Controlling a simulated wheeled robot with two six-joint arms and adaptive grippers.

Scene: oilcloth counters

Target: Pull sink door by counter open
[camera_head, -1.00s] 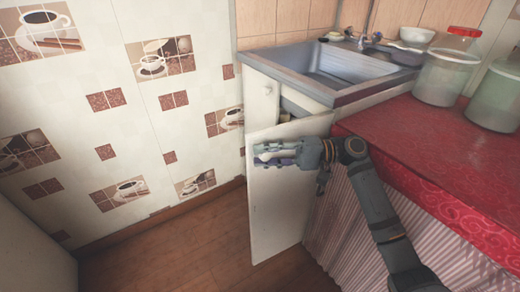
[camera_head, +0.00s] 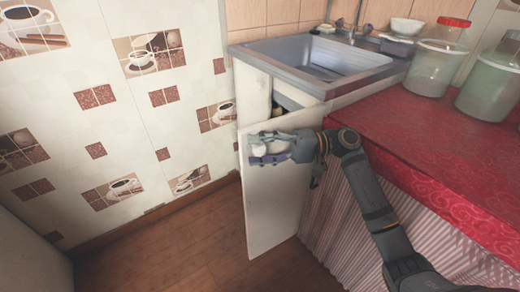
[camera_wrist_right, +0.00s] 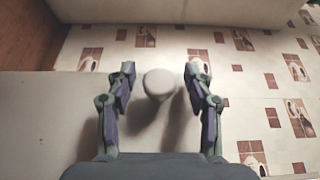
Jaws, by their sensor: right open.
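The white sink door (camera_head: 272,205) by the red counter stands partly open, swung out from the cabinet under the sink (camera_head: 325,60), with a dark gap behind its top edge. My right gripper (camera_head: 262,149) is open at the door's upper part. Its fingers lie on both sides of the round white knob (camera_head: 262,150). The right wrist view shows the knob (camera_wrist_right: 158,84) between the two spread fingers (camera_wrist_right: 162,82), with space on each side. The door face (camera_wrist_right: 40,120) fills the lower left there. My left gripper is out of view.
The red counter (camera_head: 430,150) carries glass jars (camera_head: 438,60) and has a striped curtain (camera_head: 350,220) below, close to my right arm. A tiled wall (camera_head: 110,140) stands left. Brown wooden floor (camera_head: 190,250) is free before the door.

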